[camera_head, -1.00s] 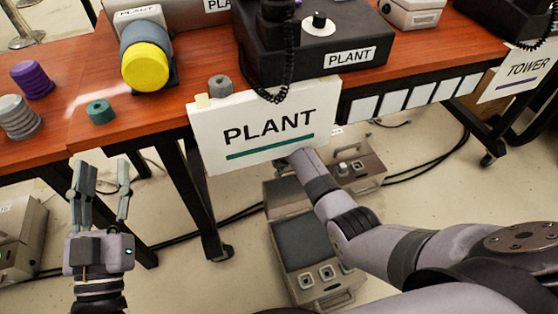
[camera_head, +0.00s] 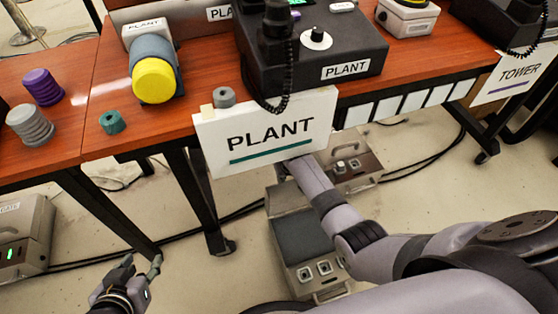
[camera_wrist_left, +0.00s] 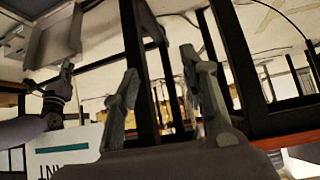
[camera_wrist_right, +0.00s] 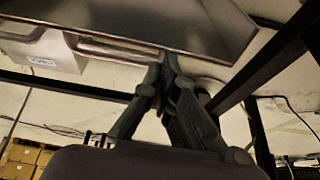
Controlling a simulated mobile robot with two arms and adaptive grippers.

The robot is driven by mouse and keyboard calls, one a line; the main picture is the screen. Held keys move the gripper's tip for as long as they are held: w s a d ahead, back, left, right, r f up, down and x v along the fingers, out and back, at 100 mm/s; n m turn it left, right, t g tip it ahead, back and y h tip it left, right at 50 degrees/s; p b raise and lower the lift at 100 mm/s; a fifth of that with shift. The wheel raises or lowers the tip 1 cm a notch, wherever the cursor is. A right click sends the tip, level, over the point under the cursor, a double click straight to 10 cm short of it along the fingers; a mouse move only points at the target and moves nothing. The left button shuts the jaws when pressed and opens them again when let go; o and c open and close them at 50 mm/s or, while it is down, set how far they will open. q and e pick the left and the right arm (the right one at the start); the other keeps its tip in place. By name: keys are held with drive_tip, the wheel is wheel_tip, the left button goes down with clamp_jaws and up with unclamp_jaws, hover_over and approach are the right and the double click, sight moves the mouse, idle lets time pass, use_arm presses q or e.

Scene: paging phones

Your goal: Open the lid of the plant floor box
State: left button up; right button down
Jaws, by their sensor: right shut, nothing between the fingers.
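The plant floor box (camera_head: 297,277) is a grey case on the floor below the white PLANT sign (camera_head: 268,133). Its dark top and square buttons show. A pale panel (camera_head: 287,197) stands at its far side, partly hidden by the sign and my right arm; I cannot tell its angle. My right gripper is hidden in the head view. In the right wrist view my right gripper (camera_wrist_right: 162,62) is shut and empty, its tips at the lower edge of a large dark panel (camera_wrist_right: 160,22); contact is unclear. My left gripper (camera_head: 142,265) is open and empty, low at the left.
A second grey case (camera_head: 352,168) stands farther back on the floor. A case with a green light (camera_head: 22,245) is at the left. Black table legs (camera_head: 192,195) and floor cables (camera_head: 425,168) are near. The desk (camera_head: 160,122) holds a yellow-ended cylinder (camera_head: 154,80) and dark consoles.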

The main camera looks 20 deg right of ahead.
use_arm(q)
drive_tip(key=s+a+f+g+p, duration=0.1)
drive_tip(key=s+g, duration=0.1)
drive_tip(key=s, duration=0.2)
drive_tip(key=s+a+f+g+y+p, duration=0.1)
drive_tip(key=s+a+f+g, duration=0.1)
drive_tip(key=s, duration=0.3)
drive_tip(key=shift+s+g, duration=0.25)
drive_tip(key=shift+g, duration=0.35)
use_arm(e)
drive_tip(key=shift+s, duration=1)
drive_tip(key=shift+r, duration=0.15)
drive_tip(key=v, duration=1.1)
drive_tip(key=shift+s+r, duration=0.25)
drive_tip(key=shift+r, duration=0.1)
